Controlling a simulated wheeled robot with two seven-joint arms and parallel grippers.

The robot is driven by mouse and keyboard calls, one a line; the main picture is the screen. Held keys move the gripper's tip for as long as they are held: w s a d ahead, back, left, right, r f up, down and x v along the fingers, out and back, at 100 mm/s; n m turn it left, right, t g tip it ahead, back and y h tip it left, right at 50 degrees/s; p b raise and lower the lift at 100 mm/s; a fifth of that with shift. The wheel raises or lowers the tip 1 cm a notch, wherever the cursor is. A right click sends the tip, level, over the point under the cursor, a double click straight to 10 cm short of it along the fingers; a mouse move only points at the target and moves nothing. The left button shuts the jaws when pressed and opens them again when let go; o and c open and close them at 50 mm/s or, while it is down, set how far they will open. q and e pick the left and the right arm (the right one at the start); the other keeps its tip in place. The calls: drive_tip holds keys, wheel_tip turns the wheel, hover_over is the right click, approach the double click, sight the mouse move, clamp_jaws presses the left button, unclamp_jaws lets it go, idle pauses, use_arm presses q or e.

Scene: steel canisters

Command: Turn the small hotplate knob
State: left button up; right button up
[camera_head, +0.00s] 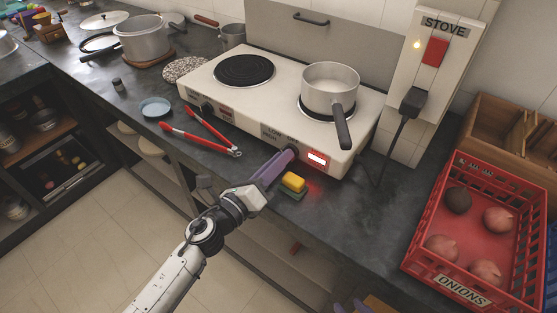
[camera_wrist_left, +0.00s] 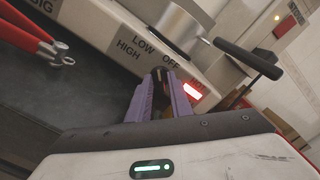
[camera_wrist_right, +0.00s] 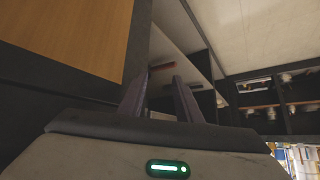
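The white hotplate (camera_head: 270,112) stands on the dark counter. Its front knob on the right side, the small hotplate knob (camera_wrist_left: 160,75), is dark and partly hidden between the purple fingers of my left gripper (camera_wrist_left: 161,84). The fingers lie on both sides of it and look closed on it. "LOW", "OFF" and "HIGH" are printed above and beside the knob. A red indicator (camera_head: 317,158) next to it is lit. My left gripper (camera_head: 281,162) also shows in the head view. My right gripper (camera_wrist_right: 160,80) is open and empty, low in front of the counter.
A saucepan (camera_head: 328,92) stands on the right plate, its handle jutting forward above the knob area. A yellow-green sponge (camera_head: 293,183) lies just below the left gripper. Red tongs (camera_head: 205,134) lie to the left. A red onion crate (camera_head: 413,262) stands at right.

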use_arm(q)
clamp_jaws()
drive_tip(key=shift+n, duration=0.3)
drive_tip(key=n+p, duration=0.1)
drive_tip(key=n, duration=0.3)
drive_tip(key=shift+a+f+n+p, duration=0.15)
drive_tip(key=shift+n+p, duration=0.4)
drive_tip(key=shift+n, duration=1.65)
drive_tip(key=shift+o, duration=1.7)
unclamp_jaws()
